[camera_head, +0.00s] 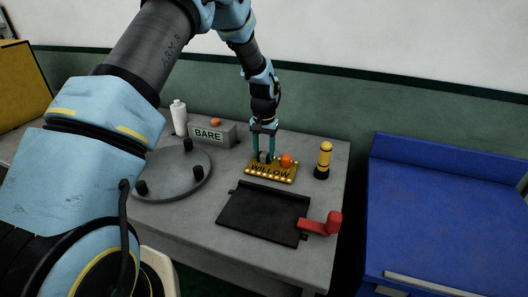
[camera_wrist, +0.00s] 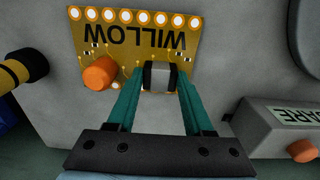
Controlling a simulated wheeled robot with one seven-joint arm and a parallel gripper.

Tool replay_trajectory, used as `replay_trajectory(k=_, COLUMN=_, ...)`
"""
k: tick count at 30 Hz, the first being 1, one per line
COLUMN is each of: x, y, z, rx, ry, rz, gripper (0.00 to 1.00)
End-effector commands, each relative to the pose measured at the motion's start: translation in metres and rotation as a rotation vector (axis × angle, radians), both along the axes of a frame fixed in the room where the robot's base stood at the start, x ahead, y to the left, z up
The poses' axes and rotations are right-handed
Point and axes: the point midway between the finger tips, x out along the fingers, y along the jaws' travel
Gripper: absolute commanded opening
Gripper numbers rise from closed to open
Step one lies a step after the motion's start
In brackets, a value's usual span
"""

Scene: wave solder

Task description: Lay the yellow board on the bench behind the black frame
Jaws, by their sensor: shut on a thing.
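The yellow board (camera_head: 270,171) is marked WILLOW and carries an orange round part and a row of pale rings along one edge. It is at the bench just behind the black frame (camera_head: 264,213); I cannot tell whether it touches the bench top. My gripper (camera_head: 264,158) points down over the board. In the wrist view my gripper (camera_wrist: 158,82) is shut on a grey and black block on the yellow board (camera_wrist: 135,42). The black frame lies flat, with a red handle (camera_head: 326,224) at its right end.
A yellow and black post (camera_head: 323,160) stands right of the board. A grey block marked BARE (camera_head: 212,135) and a white bottle (camera_head: 179,117) stand behind left. A round grey plate with black pegs (camera_head: 172,176) is at left. A blue unit (camera_head: 445,215) stands right of the bench.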

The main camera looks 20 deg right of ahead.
Motion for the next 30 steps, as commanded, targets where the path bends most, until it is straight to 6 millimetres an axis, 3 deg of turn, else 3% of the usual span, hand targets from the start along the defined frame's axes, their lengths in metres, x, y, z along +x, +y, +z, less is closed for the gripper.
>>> replay_trajectory(k=13, x=0.0001, y=-0.0001, z=-0.0069, rx=0.0, ry=0.0, rz=0.0, gripper=0.0)
replay_trajectory(k=14, x=0.0002, y=-0.0002, z=-0.0064, rx=-0.001, ry=-0.001, rz=0.0, gripper=0.54)
replay_trajectory(k=23, x=0.0001, y=-0.0001, z=-0.0062, rx=0.0, ry=0.0, rz=0.0, gripper=0.86)
replay_trajectory(k=30, x=0.0, y=0.0, z=-0.0065, rx=0.0, ry=0.0, rz=0.0, gripper=0.86)
